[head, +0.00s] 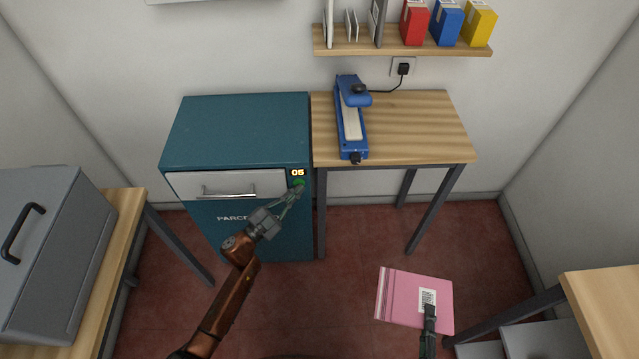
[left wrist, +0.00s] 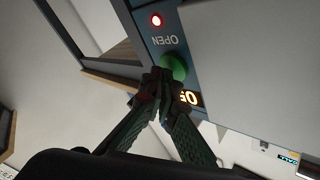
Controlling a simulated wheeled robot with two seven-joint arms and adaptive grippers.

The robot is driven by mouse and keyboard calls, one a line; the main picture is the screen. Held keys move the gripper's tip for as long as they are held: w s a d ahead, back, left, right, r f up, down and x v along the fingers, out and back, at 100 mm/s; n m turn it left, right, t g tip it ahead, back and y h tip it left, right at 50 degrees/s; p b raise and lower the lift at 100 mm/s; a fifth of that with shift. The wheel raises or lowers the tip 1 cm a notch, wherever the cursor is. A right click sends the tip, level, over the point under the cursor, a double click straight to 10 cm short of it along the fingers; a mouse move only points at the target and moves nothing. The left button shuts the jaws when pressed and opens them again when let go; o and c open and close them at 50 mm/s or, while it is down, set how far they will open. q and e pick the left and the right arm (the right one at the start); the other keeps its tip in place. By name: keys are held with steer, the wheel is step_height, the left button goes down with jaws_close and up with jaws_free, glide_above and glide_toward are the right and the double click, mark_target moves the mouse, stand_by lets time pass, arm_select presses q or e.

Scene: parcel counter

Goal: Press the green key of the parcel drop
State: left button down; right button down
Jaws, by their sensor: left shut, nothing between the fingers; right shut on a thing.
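The parcel drop (head: 240,130) is a teal cabinet with a silver-handled drawer front (head: 228,184). Its green key (head: 299,181) sits at the right of the front, below a lit display (head: 298,172) reading 05. My left gripper (head: 300,189) is shut and empty, its tips at the green key. In the left wrist view the green key (left wrist: 174,66) is partly hidden behind the tips (left wrist: 160,88); I cannot tell whether they touch it. My right gripper (head: 429,308) is shut on a pink parcel (head: 400,296) with a white label.
A wooden table (head: 420,125) with a blue sealer (head: 350,120) stands right of the drop. A grey box (head: 40,240) is on the left bench. Another table (head: 610,300) is at the right.

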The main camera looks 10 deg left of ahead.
arm_select(q)
steer(key=shift+w, duration=0.2)
stand_by(0.4)
arm_select(e)
steer(key=shift+r, duration=0.1)
arm_select(q)
steer(key=shift+s+r+p, duration=0.15)
steer(key=shift+s+p, duration=0.15)
steer(key=shift+s, duration=0.05)
arm_select(e)
steer(key=shift+r, duration=0.5)
arm_select(q)
steer(key=shift+s+d, duration=0.1)
steer(key=shift+s, duration=0.1)
steer(key=shift+s, duration=0.1)
